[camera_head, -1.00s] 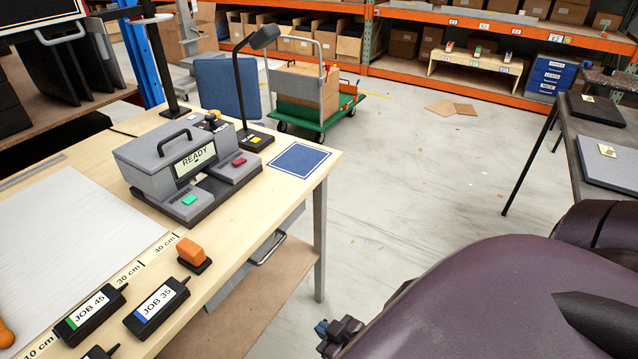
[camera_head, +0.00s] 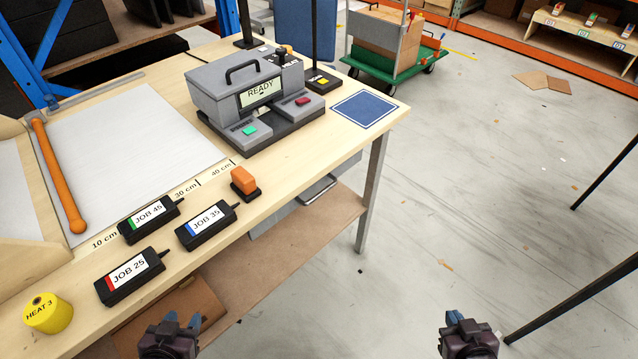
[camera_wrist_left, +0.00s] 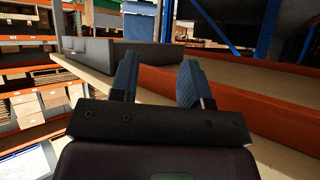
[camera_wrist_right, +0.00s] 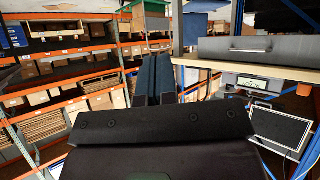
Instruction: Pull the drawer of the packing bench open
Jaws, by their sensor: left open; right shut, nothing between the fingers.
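The packing bench (camera_head: 350,140) has a pale wooden top. Its grey drawer (camera_head: 272,228) hangs under the front edge with a bar handle (camera_head: 318,190), and it looks shut. In the right wrist view, which looks upside down, the drawer front (camera_wrist_right: 300,48) and handle (camera_wrist_right: 248,43) show at upper right. My left gripper (camera_head: 184,320) is open and empty in front of the bench, left of and nearer than the handle; its fingers spread in the left wrist view (camera_wrist_left: 160,75). My right gripper (camera_head: 456,320) is shut and empty over open floor, right of the bench; its fingers lie together (camera_wrist_right: 156,65).
A sealing machine (camera_head: 255,100) reading READY, job devices (camera_head: 205,225), an orange block (camera_head: 243,181) and a yellow HEAT 3 roll (camera_head: 48,314) stand on the bench. A leg (camera_head: 371,190) stands right of the drawer above a lower shelf (camera_head: 330,215).

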